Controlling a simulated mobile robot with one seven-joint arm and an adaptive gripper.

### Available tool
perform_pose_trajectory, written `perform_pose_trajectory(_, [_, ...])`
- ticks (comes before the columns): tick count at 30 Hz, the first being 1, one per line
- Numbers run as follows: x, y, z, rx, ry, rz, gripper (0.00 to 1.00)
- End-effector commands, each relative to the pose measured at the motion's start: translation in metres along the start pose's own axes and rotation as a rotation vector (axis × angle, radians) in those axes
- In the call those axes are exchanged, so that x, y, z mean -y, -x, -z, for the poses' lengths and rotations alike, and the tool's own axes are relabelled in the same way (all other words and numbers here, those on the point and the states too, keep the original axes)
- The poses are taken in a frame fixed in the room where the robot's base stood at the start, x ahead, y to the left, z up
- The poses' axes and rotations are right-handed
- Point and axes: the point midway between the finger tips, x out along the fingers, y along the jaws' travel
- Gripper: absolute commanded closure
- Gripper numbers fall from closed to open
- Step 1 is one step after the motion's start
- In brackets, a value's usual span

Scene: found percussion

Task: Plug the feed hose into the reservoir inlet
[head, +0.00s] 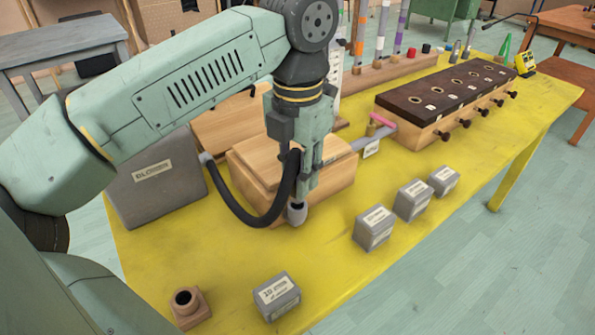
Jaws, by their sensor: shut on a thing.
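The black feed hose (246,214) runs from a grey box labelled like "blower" (155,180) in a low loop up to my gripper (298,198). My gripper points down and is shut on the hose near its end. The grey hose tip (297,214) hangs below the fingers, in front of the wooden box (333,186) that looks like the reservoir. I cannot tell whether the tip touches the box or the table. No inlet shows on the box; my gripper and the hose cover part of its front.
A small wooden block with a dark hole (187,301) stands at the front left of the yellow table (225,270). Several grey labelled blocks (374,229) stand along the front. A long dark-topped chest with knobs (450,95) is behind, joined by a grey pipe (372,139).

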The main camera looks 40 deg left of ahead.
Motion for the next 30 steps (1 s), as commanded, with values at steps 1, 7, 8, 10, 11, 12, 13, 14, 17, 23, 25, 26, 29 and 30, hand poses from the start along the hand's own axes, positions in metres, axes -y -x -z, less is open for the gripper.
perform_pose_trajectory(1, [0.000, -0.003, 0.000, 0.000, 0.000, 0.000, 1.00])
perform_pose_trajectory(7, [0.000, -0.008, 0.000, 0.000, 0.000, 0.000, 1.00])
perform_pose_trajectory(8, [0.000, -0.009, 0.000, 0.000, 0.000, 0.000, 1.00])
perform_pose_trajectory(10, [0.000, -0.010, 0.000, 0.000, 0.000, 0.000, 1.00])
perform_pose_trajectory(11, [0.000, -0.011, 0.000, 0.000, 0.000, 0.000, 1.00])
perform_pose_trajectory(12, [0.000, -0.012, 0.000, 0.000, 0.000, 0.000, 1.00])
perform_pose_trajectory(13, [0.000, -0.013, 0.000, 0.000, 0.000, 0.000, 1.00])
perform_pose_trajectory(14, [0.000, -0.014, 0.000, 0.000, 0.000, 0.000, 1.00])
perform_pose_trajectory(17, [0.000, -0.016, 0.000, 0.000, 0.000, 0.000, 1.00])
perform_pose_trajectory(23, [0.000, -0.021, 0.000, 0.000, 0.000, 0.001, 1.00])
perform_pose_trajectory(25, [0.000, -0.023, 0.000, 0.000, 0.000, 0.001, 1.00])
perform_pose_trajectory(26, [0.000, -0.024, 0.000, 0.000, 0.000, 0.001, 1.00])
perform_pose_trajectory(29, [0.000, -0.026, 0.000, 0.000, 0.000, 0.001, 1.00])
perform_pose_trajectory(30, [0.000, -0.027, 0.000, 0.000, 0.000, 0.001, 1.00])
